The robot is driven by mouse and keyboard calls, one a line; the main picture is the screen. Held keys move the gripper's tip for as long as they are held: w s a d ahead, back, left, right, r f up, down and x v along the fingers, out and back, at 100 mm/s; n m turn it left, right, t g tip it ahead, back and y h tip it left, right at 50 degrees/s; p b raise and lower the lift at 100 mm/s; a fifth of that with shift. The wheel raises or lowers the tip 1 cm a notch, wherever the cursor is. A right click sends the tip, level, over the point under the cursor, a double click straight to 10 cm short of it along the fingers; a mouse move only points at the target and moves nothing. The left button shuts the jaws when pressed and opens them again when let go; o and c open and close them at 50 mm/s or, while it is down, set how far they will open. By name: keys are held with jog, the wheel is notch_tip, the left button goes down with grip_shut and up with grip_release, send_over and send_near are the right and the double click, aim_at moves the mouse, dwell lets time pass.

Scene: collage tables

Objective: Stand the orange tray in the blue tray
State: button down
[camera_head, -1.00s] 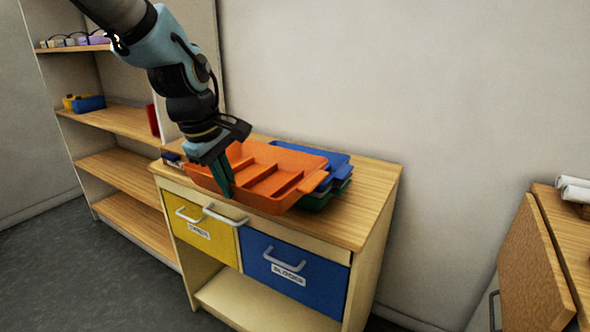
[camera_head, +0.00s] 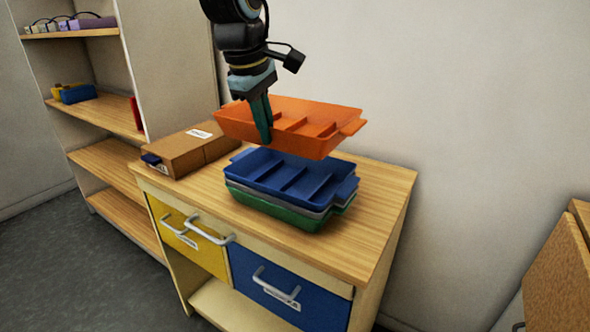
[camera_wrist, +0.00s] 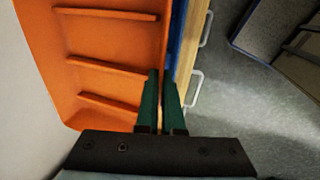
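The orange tray (camera_head: 318,115) with inner dividers hangs in the air above a stack of trays. My gripper (camera_head: 265,138) is shut on the near long wall of the orange tray, towards its left end. In the wrist view the green fingers (camera_wrist: 161,105) straddle the wall of the orange tray (camera_wrist: 105,60). The blue tray (camera_head: 283,181) lies flat on top of the stack, its divided compartments open upward and empty. A gap shows between the orange tray and the blue tray in the head view.
A grey tray and a green tray (camera_head: 270,209) lie under the blue tray on the wooden cabinet top (camera_head: 375,215). A brown box (camera_head: 183,153) stands to the left of the stack. The wall is close behind. A shelf unit (camera_head: 80,140) stands farther left.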

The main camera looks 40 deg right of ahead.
jog(key=shift+w+d+f, duration=0.15)
jog(key=shift+d+f, duration=0.05)
jog(key=shift+f, duration=0.15)
notch_tip(320, 180, down, 9)
jog(key=shift+f+p, duration=0.15)
jog(key=shift+p, duration=0.5)
